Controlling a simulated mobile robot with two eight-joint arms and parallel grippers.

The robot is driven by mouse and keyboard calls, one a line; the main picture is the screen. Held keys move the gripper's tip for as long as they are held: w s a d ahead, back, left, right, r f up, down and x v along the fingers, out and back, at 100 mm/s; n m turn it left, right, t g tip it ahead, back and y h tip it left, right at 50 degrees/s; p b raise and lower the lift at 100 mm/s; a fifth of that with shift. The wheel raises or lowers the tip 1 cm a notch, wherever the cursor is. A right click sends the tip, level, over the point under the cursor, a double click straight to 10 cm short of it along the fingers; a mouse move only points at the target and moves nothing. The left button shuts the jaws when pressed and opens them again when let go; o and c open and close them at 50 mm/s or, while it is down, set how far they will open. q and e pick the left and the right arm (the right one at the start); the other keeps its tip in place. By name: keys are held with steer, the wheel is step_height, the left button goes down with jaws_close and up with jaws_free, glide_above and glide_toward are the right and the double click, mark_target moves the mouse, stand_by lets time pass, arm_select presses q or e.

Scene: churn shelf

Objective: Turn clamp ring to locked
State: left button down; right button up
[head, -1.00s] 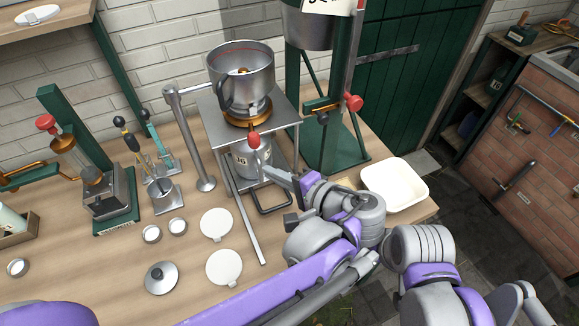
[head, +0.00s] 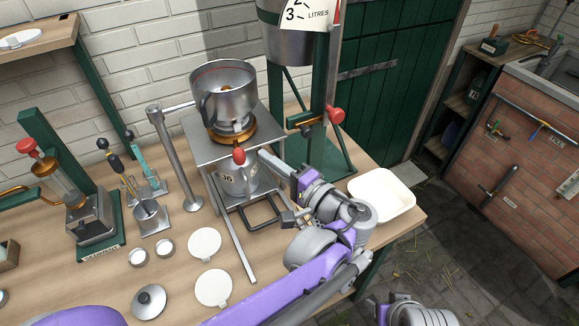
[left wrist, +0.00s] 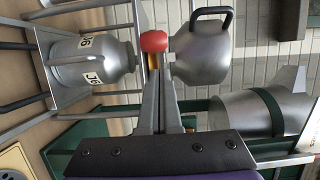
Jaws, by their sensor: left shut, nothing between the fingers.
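The clamp ring (head: 232,132) is a brass band beneath the steel pot (head: 222,88) on the metal stand. Its lever ends in a red knob (head: 238,156) pointing towards me. My left gripper (head: 264,155) is just right of the knob, shut and empty. In the left wrist view the red knob (left wrist: 154,41) and part of the brass lever (left wrist: 153,62) show just beyond my left fingertips (left wrist: 154,72). I cannot tell whether the fingers touch the lever. The ring's locking marks are too small to read. My right gripper is out of view.
A steel can (head: 238,181) stands under the ring inside the stand. A white tub (head: 382,196) is at the bench's right edge. A steel post (head: 175,160) stands left of the stand. White lids (head: 213,288) lie on the bench in front. A green-framed machine (head: 330,150) stands right of the stand.

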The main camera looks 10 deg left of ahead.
mark_target(244, 156)
arm_select(q)
steer(key=shift+s+a, duration=0.2)
steer(key=shift+a, duration=0.9)
steer(key=shift+s+a+r+m+t+h+p, duration=0.1)
steer(key=shift+s+a+m+t+h+p, duration=0.45)
steer(key=shift+a+t, duration=0.25)
steer(key=shift+s+a+m+h, duration=0.15)
steer(key=shift+s+a, duration=0.1)
steer(key=shift+a, duration=0.3)
steer(key=shift+s+a+m+h, duration=0.1)
steer(key=shift+s+a, duration=0.15)
steer(key=shift+a, duration=0.25)
